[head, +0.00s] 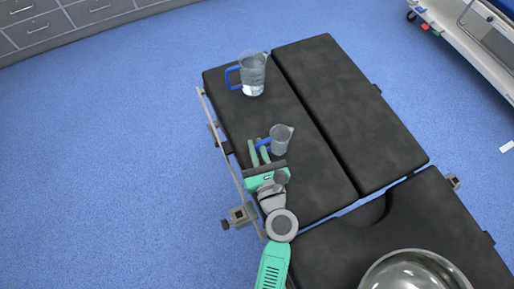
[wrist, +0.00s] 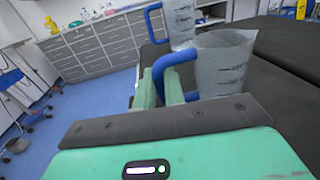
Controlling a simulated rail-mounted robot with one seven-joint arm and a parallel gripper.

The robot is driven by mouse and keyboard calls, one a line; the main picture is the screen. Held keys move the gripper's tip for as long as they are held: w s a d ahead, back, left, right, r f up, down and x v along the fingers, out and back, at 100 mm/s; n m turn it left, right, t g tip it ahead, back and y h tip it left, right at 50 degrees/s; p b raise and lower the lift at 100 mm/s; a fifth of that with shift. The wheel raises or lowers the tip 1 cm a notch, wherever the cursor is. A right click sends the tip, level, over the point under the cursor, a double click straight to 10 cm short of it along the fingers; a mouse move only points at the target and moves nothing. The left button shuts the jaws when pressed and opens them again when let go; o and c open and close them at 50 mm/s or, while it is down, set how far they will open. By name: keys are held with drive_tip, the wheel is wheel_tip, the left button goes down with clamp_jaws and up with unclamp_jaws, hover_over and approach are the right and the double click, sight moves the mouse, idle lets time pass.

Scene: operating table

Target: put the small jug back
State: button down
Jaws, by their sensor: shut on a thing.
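The small jug (head: 281,140) is clear with a blue handle and stands upright over the black operating table pad (head: 310,180). I cannot tell whether its base touches the pad. My gripper (head: 260,150) is shut on its blue handle at the jug's left side. In the wrist view the small jug (wrist: 222,65) is at the right, and my gripper's green fingers (wrist: 160,85) are around the blue handle. A larger clear jug (head: 253,75) with a blue handle stands farther back on the table; it also shows in the wrist view (wrist: 180,22), partly hidden.
A shiny metal bowl (head: 415,272) sits at the table's near right. A metal side rail (head: 222,150) runs along the table's left edge. The right-hand pad (head: 350,115) is clear. Grey drawers (head: 40,25) stand across the blue floor.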

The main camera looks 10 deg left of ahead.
drive_tip(key=c, duration=1.5)
unclamp_jaws()
drive_tip(key=shift+f, duration=0.1)
drive_tip(key=shift+s+r, duration=0.15)
drive_tip(key=shift+r, duration=0.05)
drive_tip(key=p+v, duration=0.2)
drive_tip(key=v, duration=1)
drive_tip(key=shift+f+p, duration=0.1)
drive_tip(key=shift+p, duration=0.25)
